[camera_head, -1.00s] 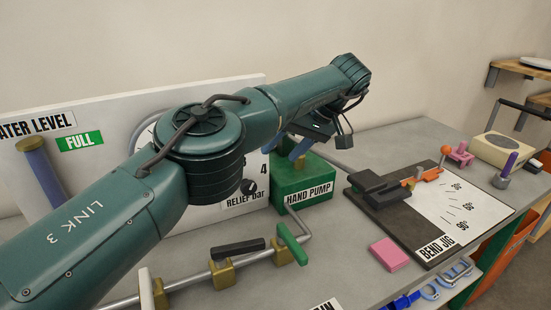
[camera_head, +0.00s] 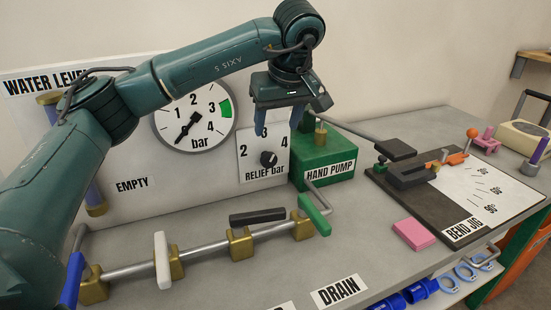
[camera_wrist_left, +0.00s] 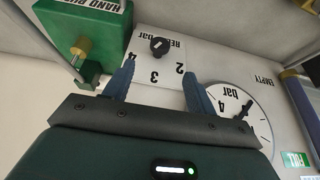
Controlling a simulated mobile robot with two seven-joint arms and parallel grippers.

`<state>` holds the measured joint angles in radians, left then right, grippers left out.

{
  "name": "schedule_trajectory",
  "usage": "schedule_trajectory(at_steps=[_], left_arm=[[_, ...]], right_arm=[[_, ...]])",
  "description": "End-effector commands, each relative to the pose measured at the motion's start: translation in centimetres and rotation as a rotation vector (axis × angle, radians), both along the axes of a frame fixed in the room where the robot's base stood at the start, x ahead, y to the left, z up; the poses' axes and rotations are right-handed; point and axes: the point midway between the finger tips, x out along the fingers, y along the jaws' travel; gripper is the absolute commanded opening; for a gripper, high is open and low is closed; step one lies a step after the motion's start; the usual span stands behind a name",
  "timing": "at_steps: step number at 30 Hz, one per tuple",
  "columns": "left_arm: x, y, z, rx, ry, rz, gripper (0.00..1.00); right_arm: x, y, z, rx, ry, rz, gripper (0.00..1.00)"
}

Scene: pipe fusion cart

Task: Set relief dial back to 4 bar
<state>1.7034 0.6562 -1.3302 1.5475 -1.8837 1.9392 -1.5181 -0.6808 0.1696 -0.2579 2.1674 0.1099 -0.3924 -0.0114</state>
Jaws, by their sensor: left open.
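The relief dial (camera_head: 268,159) is a small black knob on a white plate marked 2, 3 and 4, labelled "RELIEF bar". It also shows in the left wrist view (camera_wrist_left: 159,46), upside down. I cannot tell surely which number its pointer faces. My left gripper (camera_head: 279,127) is open and empty, its blue fingers pointing down just above the dial and partly covering the plate's top in the head view. In the left wrist view its fingertips (camera_wrist_left: 158,66) are spread, with the plate between them. No contact with the knob shows. My right gripper is not in view.
A pressure gauge (camera_head: 195,117) is left of the dial, its needle pointing lower left. The green hand pump (camera_head: 323,158) stands close on the right. A pipe (camera_head: 207,248) with several valve handles runs along the bench front. A pink block (camera_head: 414,233) lies right.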

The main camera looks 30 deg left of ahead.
Motion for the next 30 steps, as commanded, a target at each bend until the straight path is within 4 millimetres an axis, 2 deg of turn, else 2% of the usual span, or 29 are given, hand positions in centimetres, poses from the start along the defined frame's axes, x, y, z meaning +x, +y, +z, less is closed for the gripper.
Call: schedule_trajectory(at_steps=[9,15,21,30], left_arm=[[1.6,2.0,-6.3,0.001,0.008,0.0,0.56],[2.4,2.8,-9.2,0.001,0.005,0.0,0.56],[2.8,3.2,-10.5,0.002,0.004,-0.002,0.56],[2.9,3.3,-10.7,0.001,0.003,-0.002,0.56]], right_arm=[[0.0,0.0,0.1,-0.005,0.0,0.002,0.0],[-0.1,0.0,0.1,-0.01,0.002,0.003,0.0],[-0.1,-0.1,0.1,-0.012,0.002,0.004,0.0],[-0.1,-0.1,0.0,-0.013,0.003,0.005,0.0]])
